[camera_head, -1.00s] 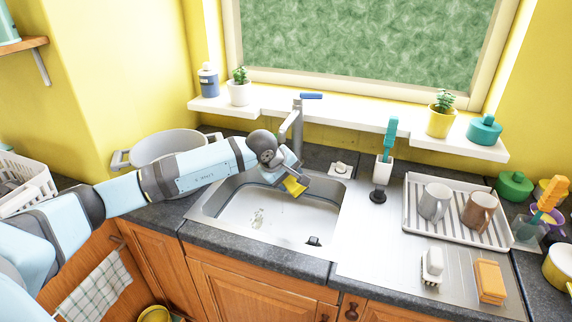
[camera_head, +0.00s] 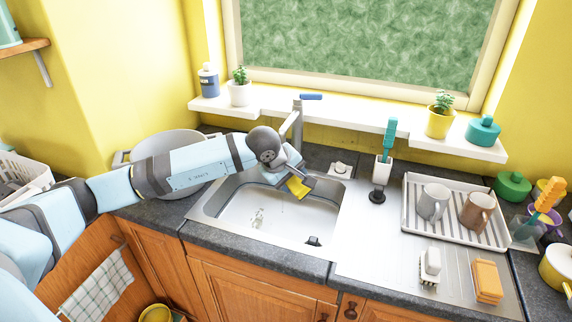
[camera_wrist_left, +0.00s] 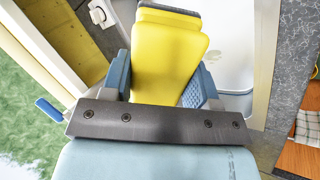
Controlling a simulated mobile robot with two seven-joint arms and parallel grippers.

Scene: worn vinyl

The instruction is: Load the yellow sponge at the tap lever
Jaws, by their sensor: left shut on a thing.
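The yellow sponge (camera_head: 298,187) is held by my left gripper (camera_head: 301,182) over the back of the sink. In the left wrist view the sponge (camera_wrist_left: 165,62) sits between the two blue-padded fingers, with a dark layer at its far end. The tap (camera_head: 297,122) stands behind the sink, with a blue lever (camera_head: 311,97) on top pointing right. The gripper is below the lever and in front of the tap; the arm hides part of the tap's lower body. The lever also shows at the left of the left wrist view (camera_wrist_left: 48,109). My right gripper is out of view.
The sink basin (camera_head: 262,213) is below the sponge. A large grey pot (camera_head: 165,143) stands behind my left arm. The windowsill (camera_head: 350,123) runs behind the tap.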

